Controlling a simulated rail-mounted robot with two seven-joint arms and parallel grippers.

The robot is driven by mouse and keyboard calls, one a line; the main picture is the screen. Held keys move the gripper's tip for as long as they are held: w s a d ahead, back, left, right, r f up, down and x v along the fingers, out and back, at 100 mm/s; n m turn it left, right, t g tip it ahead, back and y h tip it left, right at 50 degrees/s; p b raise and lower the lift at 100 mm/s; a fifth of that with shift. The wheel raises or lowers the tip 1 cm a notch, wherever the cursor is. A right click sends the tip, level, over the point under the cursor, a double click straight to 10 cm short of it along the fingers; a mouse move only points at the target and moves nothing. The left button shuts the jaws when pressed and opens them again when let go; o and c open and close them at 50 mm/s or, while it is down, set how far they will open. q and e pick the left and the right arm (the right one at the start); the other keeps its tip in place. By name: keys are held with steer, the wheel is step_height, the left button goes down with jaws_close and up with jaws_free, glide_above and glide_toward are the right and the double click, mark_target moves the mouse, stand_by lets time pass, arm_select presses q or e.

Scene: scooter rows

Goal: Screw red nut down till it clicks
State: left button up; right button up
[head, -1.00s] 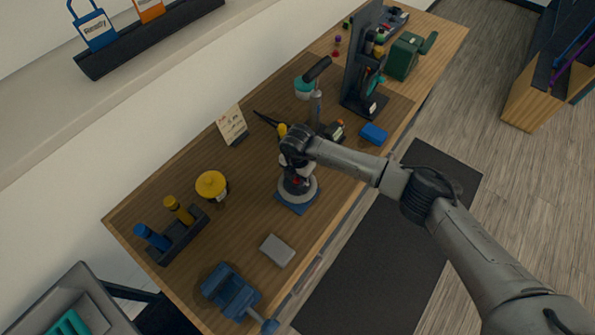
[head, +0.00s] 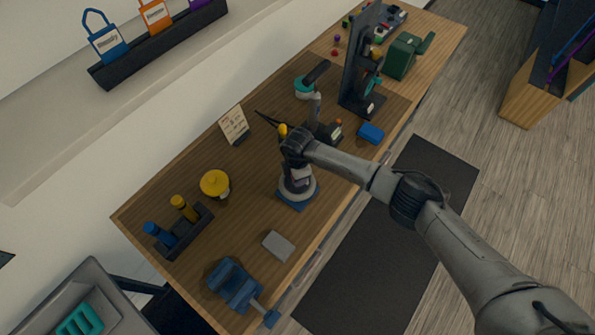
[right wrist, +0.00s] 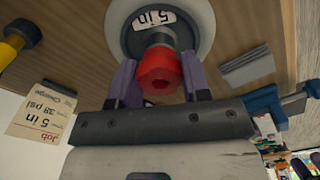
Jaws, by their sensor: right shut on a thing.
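The red nut (right wrist: 160,72) shows in the right wrist view, on a post at the middle of a pale wheel (right wrist: 197,30) with a dark hub and a "5 in" label. My right gripper (right wrist: 158,82) has its purple fingers on either side of the nut and is shut on it. In the head view the wheel (head: 302,190) lies flat on a blue base (head: 298,204) on the wooden bench. My right gripper (head: 298,168) is above it, pointing down, and the nut is hidden there. My left gripper is not in view.
A grey block (head: 278,246) and blue vise (head: 233,284) are at the near end. A lamp (head: 316,90), blue box (head: 371,133) and green case (head: 403,56) are farther along.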

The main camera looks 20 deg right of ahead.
steer(key=shift+r+m, duration=0.1)
steer(key=shift+m, duration=0.4)
steer(key=o, duration=1)
steer(key=shift+r+b, duration=0.3)
steer(key=shift+r, duration=6.55)
